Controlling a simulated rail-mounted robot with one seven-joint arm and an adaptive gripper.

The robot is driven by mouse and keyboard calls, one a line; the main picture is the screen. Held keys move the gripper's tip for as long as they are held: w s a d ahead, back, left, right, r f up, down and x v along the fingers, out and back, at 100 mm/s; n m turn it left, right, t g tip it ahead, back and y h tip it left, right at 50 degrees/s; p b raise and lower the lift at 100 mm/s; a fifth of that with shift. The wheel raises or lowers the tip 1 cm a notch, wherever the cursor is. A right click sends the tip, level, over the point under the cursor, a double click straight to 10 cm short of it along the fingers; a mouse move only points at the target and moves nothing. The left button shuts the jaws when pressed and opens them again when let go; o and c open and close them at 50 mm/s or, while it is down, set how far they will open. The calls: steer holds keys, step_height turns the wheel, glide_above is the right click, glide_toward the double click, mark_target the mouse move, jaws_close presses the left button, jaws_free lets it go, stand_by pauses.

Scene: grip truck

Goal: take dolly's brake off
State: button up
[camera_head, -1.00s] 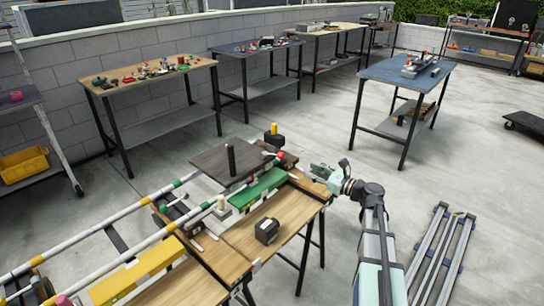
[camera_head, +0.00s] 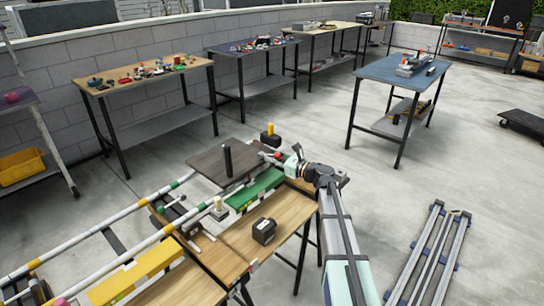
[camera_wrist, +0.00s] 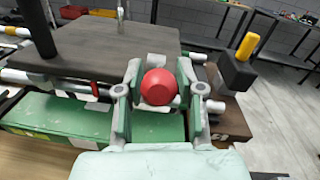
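The dolly is a dark flat platform (camera_head: 222,163) with a black upright post, set across the striped rails. In the wrist view, its platform (camera_wrist: 105,45) fills the upper left. The brake's red ball knob (camera_wrist: 158,87) is at its right-hand edge; it also shows in the head view (camera_head: 277,155). My gripper (camera_wrist: 159,75) is open, with one finger on each side of the red knob. Whether either finger touches the knob cannot be told. The brake lever below the knob is mostly hidden by the knob and my gripper.
A green box-like part (camera_head: 258,188) lies beneath the dolly. A black block with a yellow handle (camera_wrist: 240,62) stands to the right. A small black box (camera_head: 264,230) sits on the wooden table (camera_head: 285,215).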

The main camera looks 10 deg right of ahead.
steer(key=shift+w+a, duration=0.25)
steer(key=shift+a, duration=0.05)
jaws_close()
